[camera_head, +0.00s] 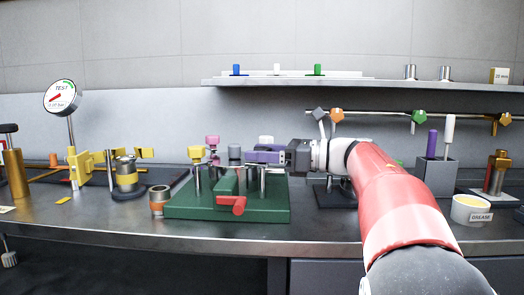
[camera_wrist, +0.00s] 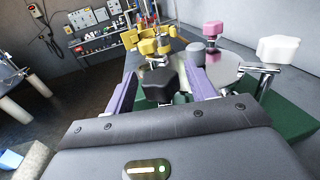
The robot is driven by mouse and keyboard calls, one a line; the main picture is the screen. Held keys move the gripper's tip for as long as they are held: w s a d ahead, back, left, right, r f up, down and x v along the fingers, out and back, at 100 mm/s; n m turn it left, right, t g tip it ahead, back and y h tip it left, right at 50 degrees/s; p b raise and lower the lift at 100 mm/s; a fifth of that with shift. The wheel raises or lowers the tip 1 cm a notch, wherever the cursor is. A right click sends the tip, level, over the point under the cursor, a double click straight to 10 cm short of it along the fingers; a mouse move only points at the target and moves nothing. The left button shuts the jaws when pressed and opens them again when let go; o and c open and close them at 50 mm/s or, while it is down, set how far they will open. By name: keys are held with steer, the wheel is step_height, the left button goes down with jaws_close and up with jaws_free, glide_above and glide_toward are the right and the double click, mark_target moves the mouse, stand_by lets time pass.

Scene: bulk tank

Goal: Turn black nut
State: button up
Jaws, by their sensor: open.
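The black nut (camera_wrist: 160,82) is a dark lobed knob in the wrist view. It stands between the two purple fingers of my gripper (camera_wrist: 163,63), with a gap to each finger visible. My gripper is open around it, and I cannot tell whether either finger touches it. In the head view my gripper (camera_head: 254,156) reaches in from the right over the green fixture (camera_head: 190,213). There I cannot pick out the black nut for sure; the near finger seems to hide it.
A yellow knob (camera_head: 196,153), a pink knob (camera_head: 212,141) and a white knob (camera_head: 266,140) stand close around. A red handle (camera_head: 232,205) sits on the fixture's front. A copper cup (camera_head: 159,200) is to its left. A grease tub (camera_head: 470,209) stands right of my arm.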

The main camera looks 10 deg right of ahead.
steer(key=shift+a, duration=0.1)
steer(key=c, duration=1)
steer(key=shift+o, duration=0.2)
steer(key=shift+f+b, duration=0.1)
steer(key=shift+b, duration=0.2)
steer(key=shift+b, duration=0.3)
steer(key=m+t+h+b, duration=0.1)
steer(key=m+t+b, duration=0.1)
steer(key=b, duration=0.1)
steer(key=shift+f+t+h, duration=0.2)
steer(key=shift+t+h, duration=0.1)
steer(key=shift+h, duration=0.1)
steer(key=shift+r+m+t+h+b, duration=0.15)
steer(key=shift+m+t+h+b, duration=0.85)
steer(key=shift+t+h+b, duration=0.15)
steer(key=shift+r+m+t+h+b, duration=0.15)
steer(key=shift+m+t+h+b, duration=0.3)
steer(key=shift+m+t+h, duration=0.65)
steer(key=shift+h, duration=0.25)
